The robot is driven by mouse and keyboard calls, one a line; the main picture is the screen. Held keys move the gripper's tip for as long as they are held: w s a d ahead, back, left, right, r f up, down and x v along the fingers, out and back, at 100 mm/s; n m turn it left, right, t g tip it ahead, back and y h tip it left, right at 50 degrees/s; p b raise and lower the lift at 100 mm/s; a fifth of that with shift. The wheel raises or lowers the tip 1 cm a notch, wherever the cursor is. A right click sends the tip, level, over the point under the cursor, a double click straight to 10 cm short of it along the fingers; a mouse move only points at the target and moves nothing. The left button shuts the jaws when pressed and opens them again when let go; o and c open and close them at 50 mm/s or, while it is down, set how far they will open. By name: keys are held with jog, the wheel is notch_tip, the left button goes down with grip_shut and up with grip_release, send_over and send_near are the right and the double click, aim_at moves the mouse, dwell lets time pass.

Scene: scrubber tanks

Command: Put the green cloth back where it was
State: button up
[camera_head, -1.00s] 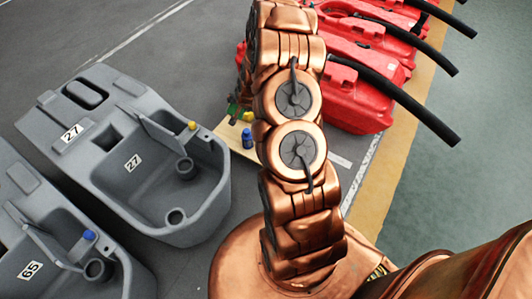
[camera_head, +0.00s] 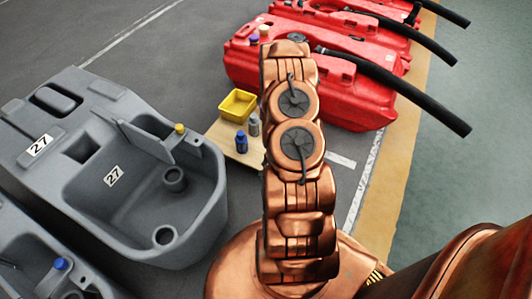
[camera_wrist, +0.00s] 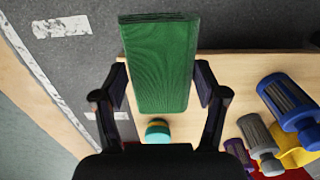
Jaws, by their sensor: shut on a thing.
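The green cloth (camera_wrist: 163,55) is a folded, flat rectangular stack in the wrist view. My gripper (camera_wrist: 161,84) is shut on it, with one dark finger against each long side. The cloth is held above a pale wooden board (camera_wrist: 235,66), and the board also shows in the head view (camera_head: 222,133). In the head view my arm hides the gripper and the cloth.
A teal and orange round thing (camera_wrist: 157,131) is near the cloth. Grey tanks (camera_head: 125,165) stand left; red tanks (camera_head: 310,80) stand behind.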

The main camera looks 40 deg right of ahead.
jog(key=w+d+b, duration=0.1)
jog(key=w+d, duration=0.1)
jog(key=w, duration=0.2)
jog(key=w+d+b, duration=0.1)
jog(key=w+d, duration=0.2)
jog(key=w, duration=0.1)
jog(key=w+d+f+b, duration=0.1)
jog(key=w+d, duration=0.2)
jog(key=w, duration=0.1)
jog(key=shift+f, duration=0.1)
jog(key=shift+w+f, duration=0.15)
jog(key=shift+f, duration=0.25)
notch_tip(320, 180, down, 3)
jog(key=shift+a+r+b, duration=0.1)
jog(key=shift+b, duration=0.6)
jog(key=o, duration=1.2)
jog(key=shift+r, duration=0.1)
